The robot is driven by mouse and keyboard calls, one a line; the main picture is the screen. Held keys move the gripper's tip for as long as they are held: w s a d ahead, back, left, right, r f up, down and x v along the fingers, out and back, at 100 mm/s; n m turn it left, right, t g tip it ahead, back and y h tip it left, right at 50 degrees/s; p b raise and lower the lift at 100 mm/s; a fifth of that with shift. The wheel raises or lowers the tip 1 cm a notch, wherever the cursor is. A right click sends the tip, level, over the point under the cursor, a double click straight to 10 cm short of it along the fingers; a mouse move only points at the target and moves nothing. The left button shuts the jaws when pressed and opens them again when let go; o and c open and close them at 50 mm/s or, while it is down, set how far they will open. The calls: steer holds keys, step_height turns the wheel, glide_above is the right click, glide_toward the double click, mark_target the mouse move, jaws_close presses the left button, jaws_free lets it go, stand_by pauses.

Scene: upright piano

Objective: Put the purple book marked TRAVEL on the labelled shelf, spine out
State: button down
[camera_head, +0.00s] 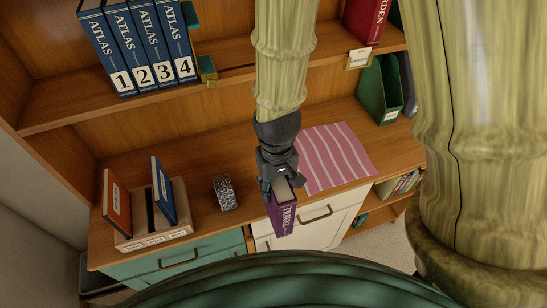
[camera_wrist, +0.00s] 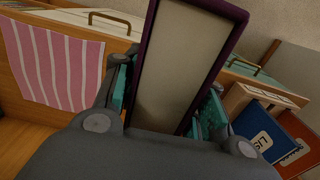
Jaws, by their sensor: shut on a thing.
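The purple book marked TRAVEL (camera_head: 286,215) hangs from my gripper (camera_head: 279,184), in front of the counter edge by the drawers. Its lettered purple side faces the head camera. My gripper is shut on it; in the wrist view the book (camera_wrist: 185,65) stands between the two fingers, its pale page block showing. The upper shelf (camera_head: 232,85) is above and behind my gripper. A small card label in a holder (camera_head: 358,58) is on its right part, below a red book (camera_head: 366,20). The label's writing is too small to read.
Blue ATLAS volumes (camera_head: 137,45) stand at the upper shelf's left, beside a green-and-gold piece (camera_head: 207,70). The counter holds a box with orange and blue books (camera_head: 152,232), a speckled cup (camera_head: 224,193), a striped pink cloth (camera_head: 336,158) and green binders (camera_head: 379,92). The upper shelf's middle looks bare, partly hidden by my arm.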

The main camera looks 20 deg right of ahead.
steer(key=shift+w+d+f+b, duration=0.1)
steer(key=shift+w+b, duration=0.3)
steer(key=shift+b, duration=1.55)
steer(key=shift+w+d+r+p, duration=0.1)
steer(key=shift+w+r+p, duration=0.1)
steer(key=shift+w+p, duration=0.15)
steer(key=w+d+f+p, duration=0.1)
steer(key=w+f+p, duration=0.1)
steer(key=w, duration=0.4)
steer(key=w+d+f+p, duration=0.2)
steer(key=w+f+p, duration=0.1)
steer(key=w, duration=0.3)
steer(key=shift+w, duration=0.1)
steer(key=c, duration=0.9)
jaws_free()
steer(key=shift+o, duration=0.2)
